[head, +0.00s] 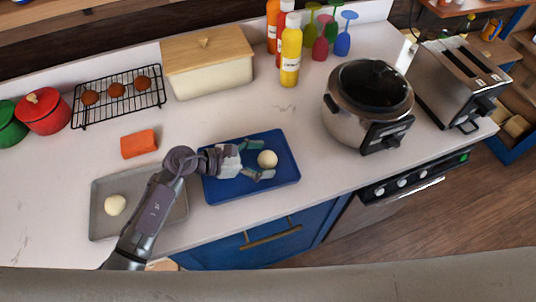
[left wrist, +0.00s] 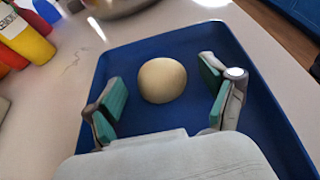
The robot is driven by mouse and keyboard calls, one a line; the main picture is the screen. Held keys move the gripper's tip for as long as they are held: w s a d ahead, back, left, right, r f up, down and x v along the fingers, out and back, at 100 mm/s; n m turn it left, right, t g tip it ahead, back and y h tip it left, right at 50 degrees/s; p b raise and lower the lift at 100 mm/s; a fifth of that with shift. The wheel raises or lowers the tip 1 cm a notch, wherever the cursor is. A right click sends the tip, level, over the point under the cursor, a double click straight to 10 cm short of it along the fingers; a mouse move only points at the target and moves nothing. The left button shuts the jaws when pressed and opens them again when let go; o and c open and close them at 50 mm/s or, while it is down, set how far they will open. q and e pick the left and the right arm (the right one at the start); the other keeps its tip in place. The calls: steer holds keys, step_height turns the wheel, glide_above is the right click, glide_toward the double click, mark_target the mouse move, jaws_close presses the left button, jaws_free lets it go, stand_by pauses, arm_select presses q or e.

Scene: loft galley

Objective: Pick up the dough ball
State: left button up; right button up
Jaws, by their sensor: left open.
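A pale, round dough ball (head: 267,159) lies on the blue tray (head: 226,191). My left gripper (head: 262,160) is over the tray and open, with its fingers on either side of the ball. In the left wrist view the dough ball (left wrist: 162,80) lies between and slightly beyond the green-padded fingertips, with a gap on both sides. My right gripper does not show.
An orange block (head: 139,144) lies behind the grey tray. A rice cooker (head: 368,98) stands right of the blue tray, with a toaster (head: 459,75) beyond. Bottles (head: 290,55), a bread box (head: 208,65) and a cooling rack (head: 118,97) stand at the back.

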arm_select(q)
steer(key=shift+a, duration=0.1)
steer(key=shift+c, duration=1)
steer(key=c, duration=1)
steer(key=shift+c, duration=0.2)
